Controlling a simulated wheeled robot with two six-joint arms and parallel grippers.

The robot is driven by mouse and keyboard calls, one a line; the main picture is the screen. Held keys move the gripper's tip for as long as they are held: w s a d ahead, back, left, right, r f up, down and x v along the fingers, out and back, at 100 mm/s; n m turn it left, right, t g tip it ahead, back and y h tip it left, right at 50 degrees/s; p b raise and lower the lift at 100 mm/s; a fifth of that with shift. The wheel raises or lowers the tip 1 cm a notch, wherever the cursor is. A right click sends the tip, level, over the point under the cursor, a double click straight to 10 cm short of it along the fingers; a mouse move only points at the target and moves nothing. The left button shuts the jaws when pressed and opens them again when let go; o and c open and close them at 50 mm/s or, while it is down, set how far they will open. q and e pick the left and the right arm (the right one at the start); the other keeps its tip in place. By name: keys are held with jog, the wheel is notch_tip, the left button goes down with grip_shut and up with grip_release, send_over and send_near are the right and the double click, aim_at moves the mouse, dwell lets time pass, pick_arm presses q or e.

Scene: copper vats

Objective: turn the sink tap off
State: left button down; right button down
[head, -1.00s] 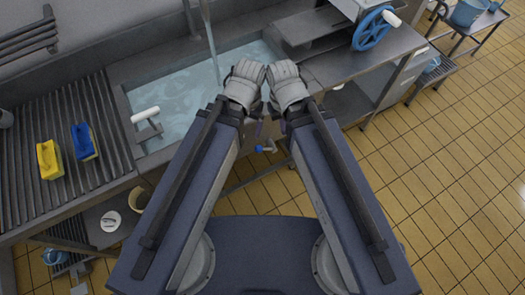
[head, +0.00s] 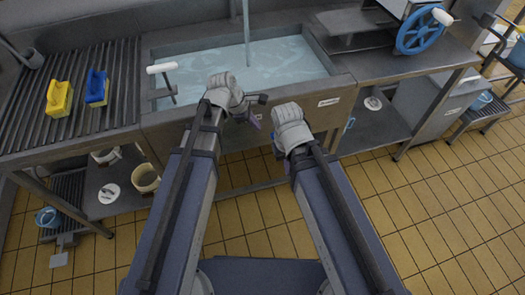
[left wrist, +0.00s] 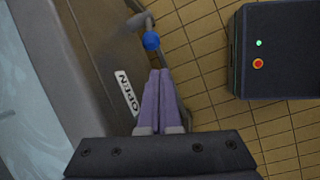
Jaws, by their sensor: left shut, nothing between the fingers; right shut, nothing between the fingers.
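The sink (head: 290,62) is full of water, and a water stream (head: 246,18) falls into it from above the head view. The spout is out of view. A lever with a white handle (head: 162,68) stands at the sink's left edge. My left gripper (head: 255,121) is at the sink's front, its purple fingers shut and empty. In the left wrist view its fingertips (left wrist: 160,73) are just short of a blue knob (left wrist: 151,41) on a grey pipe, apart from it. My right gripper (head: 290,122) is lower and to the right; its fingers are mostly hidden.
Yellow (head: 59,99) and blue (head: 96,88) sponges lie on the ribbed drainboard (head: 40,125). A blue handwheel (head: 424,32) stands at the right. A bucket (head: 146,178) is under the counter.

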pick_arm(q)
jog(key=shift+w+a+f+n+b, duration=0.2)
jog(key=shift+w+f+n+b, duration=0.3)
jog(key=shift+n, duration=0.5)
jog(key=shift+f, duration=0.15)
jog(key=b+x, duration=0.9)
jog(key=x, duration=0.1)
jog(key=shift+w+d, duration=0.1)
jog(key=shift+d, duration=0.05)
